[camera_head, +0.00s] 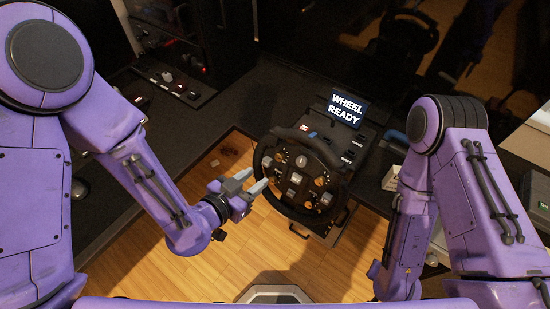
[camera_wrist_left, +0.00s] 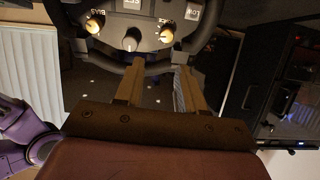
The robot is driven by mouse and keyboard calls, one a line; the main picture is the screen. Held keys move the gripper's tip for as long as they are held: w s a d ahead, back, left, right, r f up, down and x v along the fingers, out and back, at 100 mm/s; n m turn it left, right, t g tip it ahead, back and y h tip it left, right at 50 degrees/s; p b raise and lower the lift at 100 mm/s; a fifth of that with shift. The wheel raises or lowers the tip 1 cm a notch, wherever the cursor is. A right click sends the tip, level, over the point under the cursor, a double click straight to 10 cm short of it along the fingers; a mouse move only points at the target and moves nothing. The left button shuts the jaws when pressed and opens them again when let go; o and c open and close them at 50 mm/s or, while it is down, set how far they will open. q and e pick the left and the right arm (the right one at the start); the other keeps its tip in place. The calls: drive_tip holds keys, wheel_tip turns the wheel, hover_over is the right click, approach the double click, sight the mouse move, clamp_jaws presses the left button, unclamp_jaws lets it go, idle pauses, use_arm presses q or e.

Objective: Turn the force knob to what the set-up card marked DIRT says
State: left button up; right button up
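My right gripper is not visible. No card marked DIRT is readable.
A screen (camera_head: 346,109) reading WHEEL READY stands behind the wheel. Dark panels with switches (camera_head: 174,84) lie at the upper left. Wooden floor (camera_head: 160,262) lies below. My right arm stands close on the wheel's right.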

sight(278, 158)
use_arm(q)
drive_tip(key=b+x, duration=0.5)
drive_tip(key=a+b+x, duration=0.1)
drive_tip(key=b+x, duration=0.1)
drive_tip(key=x, duration=0.1)
drive_tip(key=shift+w+d+f, duration=0.1)
drive_tip(key=shift+w+f, duration=0.1)
drive_tip(key=shift+f, duration=0.15)
drive_tip(key=x, duration=0.3)
drive_tip(key=shift+w+a, duration=0.1)
drive_tip(key=shift+a, duration=0.15)
drive_tip(key=shift+w+d+f, duration=0.2)
drive_tip(key=shift+w+f, duration=0.05)
drive_tip(key=shift+s+r, duration=0.1)
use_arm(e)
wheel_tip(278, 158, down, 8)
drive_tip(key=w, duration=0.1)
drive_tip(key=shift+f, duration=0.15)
use_arm(q)
clamp_jaws()
